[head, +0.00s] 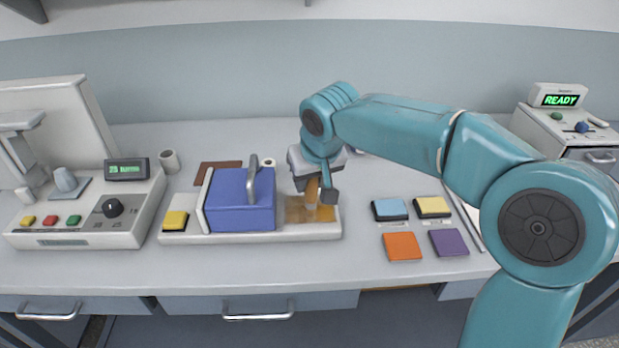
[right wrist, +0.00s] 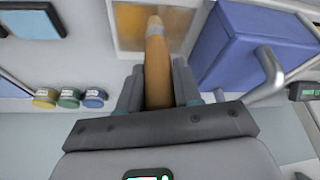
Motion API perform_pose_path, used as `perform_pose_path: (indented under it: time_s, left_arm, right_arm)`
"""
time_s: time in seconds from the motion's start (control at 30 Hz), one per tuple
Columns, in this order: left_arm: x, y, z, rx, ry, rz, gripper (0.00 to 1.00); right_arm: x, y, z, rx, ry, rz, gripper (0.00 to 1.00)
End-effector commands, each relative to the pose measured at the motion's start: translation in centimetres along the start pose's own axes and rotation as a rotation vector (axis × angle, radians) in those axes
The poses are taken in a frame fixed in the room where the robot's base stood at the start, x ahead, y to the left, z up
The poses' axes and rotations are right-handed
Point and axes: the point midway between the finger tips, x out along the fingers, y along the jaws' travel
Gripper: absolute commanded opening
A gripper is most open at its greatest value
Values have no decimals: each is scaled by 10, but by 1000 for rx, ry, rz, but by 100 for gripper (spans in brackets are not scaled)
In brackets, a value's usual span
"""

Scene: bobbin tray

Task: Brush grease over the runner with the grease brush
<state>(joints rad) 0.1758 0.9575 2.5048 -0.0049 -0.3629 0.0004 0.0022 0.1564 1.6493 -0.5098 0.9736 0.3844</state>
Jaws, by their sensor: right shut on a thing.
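My right gripper (head: 318,188) is shut on the wooden handle of the grease brush (head: 312,194). The handle stands between the two fingers in the right wrist view (right wrist: 157,68), with a pale band near its far end. The brush points down over an amber-brown patch on the runner (head: 325,233), a long white base. The patch also shows in the right wrist view (right wrist: 130,28). I cannot tell whether the bristles touch it. A blue block (head: 238,213) with a grey handle sits on the runner, left of the brush. My left gripper is not in view.
A yellow pad (head: 175,221) lies at the runner's left end. Blue, yellow, orange (head: 402,246) and purple (head: 449,242) pads lie to the right. A control unit (head: 85,215) stands at left, a READY display (head: 559,100) at right. The front strip of the bench is clear.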

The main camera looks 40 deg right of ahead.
Motion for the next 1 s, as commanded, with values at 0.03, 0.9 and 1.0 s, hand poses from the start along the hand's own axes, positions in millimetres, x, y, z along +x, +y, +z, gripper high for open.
perform_pose_path:
  time_s: [0.03, 0.9, 1.0]
  left_arm:
    - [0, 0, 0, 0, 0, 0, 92]
    - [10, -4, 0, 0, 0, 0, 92]
    - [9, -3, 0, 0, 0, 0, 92]
  right_arm:
    - [0, 0, 0, 0, 0, 0, 4]
    - [12, -2, 4, -1, 0, 0, 4]
    - [11, -2, 4, -1, 0, 0, 4]
